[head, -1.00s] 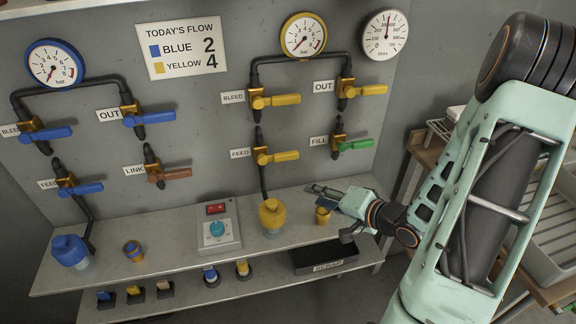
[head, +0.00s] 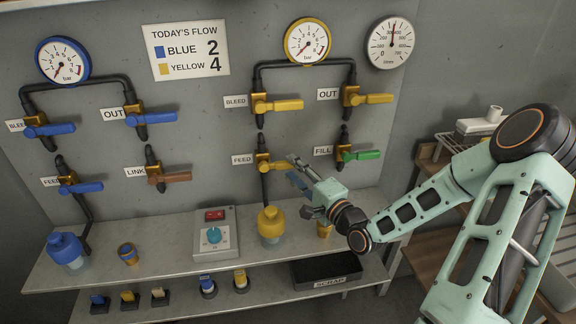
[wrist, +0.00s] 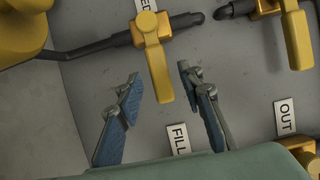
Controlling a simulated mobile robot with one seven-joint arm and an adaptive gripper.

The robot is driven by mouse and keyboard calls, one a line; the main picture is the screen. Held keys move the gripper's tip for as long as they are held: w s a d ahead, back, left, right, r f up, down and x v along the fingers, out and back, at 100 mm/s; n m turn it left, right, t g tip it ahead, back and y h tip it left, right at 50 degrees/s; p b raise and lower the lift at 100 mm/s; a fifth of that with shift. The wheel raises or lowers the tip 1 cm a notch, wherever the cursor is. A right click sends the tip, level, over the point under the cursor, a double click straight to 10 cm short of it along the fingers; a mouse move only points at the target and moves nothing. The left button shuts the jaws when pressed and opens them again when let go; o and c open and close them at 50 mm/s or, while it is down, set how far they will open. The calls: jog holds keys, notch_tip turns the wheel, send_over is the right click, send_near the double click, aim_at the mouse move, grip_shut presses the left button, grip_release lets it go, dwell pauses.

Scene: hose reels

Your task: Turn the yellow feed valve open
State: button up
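The yellow feed valve (head: 264,163) is on the wall panel, right of its FEED label (head: 242,159). Its handle (head: 282,164) points right, across the vertical pipe. My gripper (head: 294,170) is in front of the panel by the handle's free end. In the wrist view my gripper (wrist: 160,84) is open, and the yellow handle (wrist: 157,65) shows between its two blue-padded fingers with gaps on both sides. I cannot tell how far the fingertips are from the panel in depth, and no contact is visible.
The green FILL handle (head: 362,155) is just right of my gripper. The yellow BLEED (head: 284,105) and OUT (head: 372,99) handles are above. The black scrap tray (head: 326,270) is lower.

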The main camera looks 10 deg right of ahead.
aim_at(290, 166)
jog(key=shift+x, duration=1.7)
grip_shut()
